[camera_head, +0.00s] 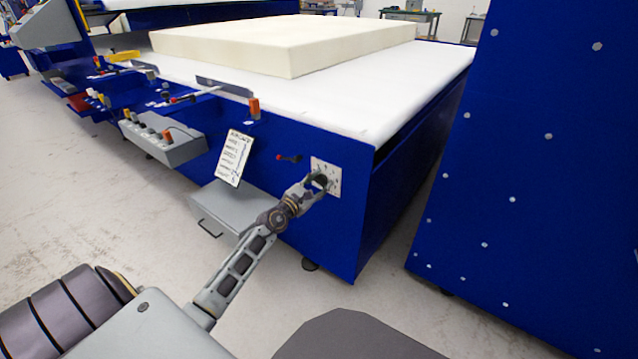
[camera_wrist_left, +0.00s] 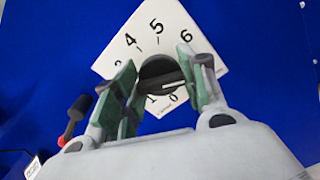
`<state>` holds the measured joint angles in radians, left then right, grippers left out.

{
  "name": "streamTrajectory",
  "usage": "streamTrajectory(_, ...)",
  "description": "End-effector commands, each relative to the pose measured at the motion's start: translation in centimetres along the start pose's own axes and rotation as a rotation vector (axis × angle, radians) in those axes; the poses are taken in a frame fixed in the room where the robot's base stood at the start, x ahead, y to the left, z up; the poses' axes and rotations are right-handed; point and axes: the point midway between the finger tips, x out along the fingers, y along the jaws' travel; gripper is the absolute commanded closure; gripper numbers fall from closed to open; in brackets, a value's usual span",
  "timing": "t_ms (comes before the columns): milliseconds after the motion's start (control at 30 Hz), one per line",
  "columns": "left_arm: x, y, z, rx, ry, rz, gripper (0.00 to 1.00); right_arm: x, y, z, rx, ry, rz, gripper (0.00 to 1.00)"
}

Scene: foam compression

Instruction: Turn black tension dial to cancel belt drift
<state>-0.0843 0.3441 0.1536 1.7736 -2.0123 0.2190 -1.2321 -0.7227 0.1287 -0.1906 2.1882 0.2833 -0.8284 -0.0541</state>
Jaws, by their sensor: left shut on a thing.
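The black tension dial (camera_wrist_left: 160,73) sits on a white plate (camera_wrist_left: 183,27) with printed numbers; 4, 5, 6, 1 and 0 can be read in the left wrist view. A white line marks the dial's face. My left gripper (camera_wrist_left: 164,88) has its fingers on both sides of the dial and is shut on it. In the head view the same plate (camera_head: 333,182) is on the blue machine's side, and my left gripper (camera_head: 320,181) reaches it and hides the dial. My right gripper is not in view.
A red-tipped black lever (camera_head: 289,158) sticks out left of the plate; it also shows in the left wrist view (camera_wrist_left: 75,115). A written card (camera_head: 234,158), a grey drawer (camera_head: 228,205) and a grey button box (camera_head: 165,140) are further left. A foam block (camera_head: 290,45) lies on the white belt (camera_head: 330,98).

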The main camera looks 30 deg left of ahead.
Motion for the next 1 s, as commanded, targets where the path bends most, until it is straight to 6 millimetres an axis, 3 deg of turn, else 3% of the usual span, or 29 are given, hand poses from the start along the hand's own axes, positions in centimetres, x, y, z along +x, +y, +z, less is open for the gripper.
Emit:
streamTrajectory(367,0.0,0.1,0.1,-0.228,0.003,-0.001,0.82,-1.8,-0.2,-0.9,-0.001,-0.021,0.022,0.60)
streamTrajectory(1000,0.0,0.1,0.0,-0.797,0.003,-0.001,0.82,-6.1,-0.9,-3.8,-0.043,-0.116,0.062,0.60)
